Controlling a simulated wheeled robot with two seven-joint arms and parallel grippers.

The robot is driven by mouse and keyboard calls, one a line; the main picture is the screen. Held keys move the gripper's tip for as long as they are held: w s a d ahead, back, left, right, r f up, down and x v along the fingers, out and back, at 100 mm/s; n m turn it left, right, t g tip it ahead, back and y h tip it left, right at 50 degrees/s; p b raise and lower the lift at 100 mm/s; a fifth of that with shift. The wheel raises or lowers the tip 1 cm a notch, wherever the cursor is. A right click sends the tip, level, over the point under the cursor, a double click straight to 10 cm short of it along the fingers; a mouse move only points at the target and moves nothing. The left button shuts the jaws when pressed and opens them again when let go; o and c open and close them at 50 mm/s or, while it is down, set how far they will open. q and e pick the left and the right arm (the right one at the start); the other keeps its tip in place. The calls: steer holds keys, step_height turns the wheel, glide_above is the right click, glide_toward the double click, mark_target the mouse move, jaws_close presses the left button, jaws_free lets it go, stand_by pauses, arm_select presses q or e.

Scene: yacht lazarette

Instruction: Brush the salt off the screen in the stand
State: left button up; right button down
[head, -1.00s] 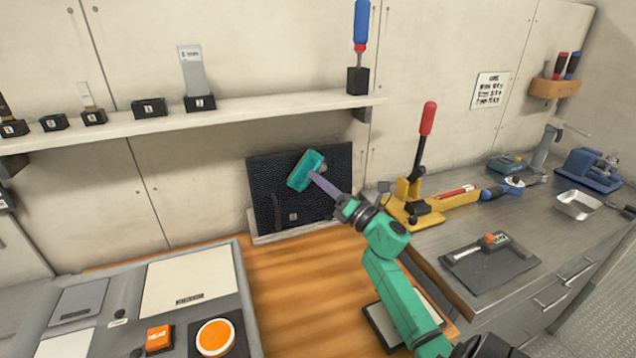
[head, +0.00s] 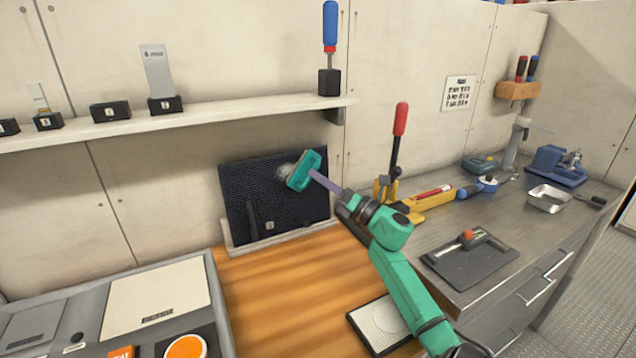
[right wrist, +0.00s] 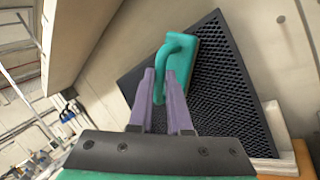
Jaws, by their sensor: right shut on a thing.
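The screen (head: 245,195) is a dark mesh panel leaning back in a low pale stand (head: 285,239) by the wall. A whitish salt patch (head: 286,171) shows on its upper right part, just left of the brush and partly hidden by it. My right gripper (head: 320,178) is shut on the teal brush (head: 303,171), which is in front of the screen's upper right. In the right wrist view, the purple fingers (right wrist: 161,88) hold the brush's looped handle (right wrist: 172,50), with the mesh (right wrist: 225,85) behind. I cannot tell whether the brush touches the mesh. My left gripper is not in view.
A shelf (head: 200,118) with small black holders runs above the screen. A yellow tool with a red-tipped lever (head: 398,150) stands to the right on the metal bench. A framed pale pad (head: 382,325) lies below my right arm. The wooden top (head: 290,285) before the stand is clear.

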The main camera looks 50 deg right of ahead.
steer(key=shift+w+a, duration=1.2)
steer(key=shift+a, duration=2.25)
steer(key=s, duration=0.2)
steer(key=s+a+p, duration=0.1)
steer(key=s, duration=0.2)
steer(key=shift+s+a+r, duration=0.3)
steer(key=shift+a+r, duration=0.1)
steer(key=s, duration=0.1)
steer(key=s+a, duration=0.1)
steer(key=s, duration=0.1)
steer(key=shift+r+p, duration=0.2)
steer(key=shift+p, duration=0.1)
steer(key=shift+w, duration=0.15)
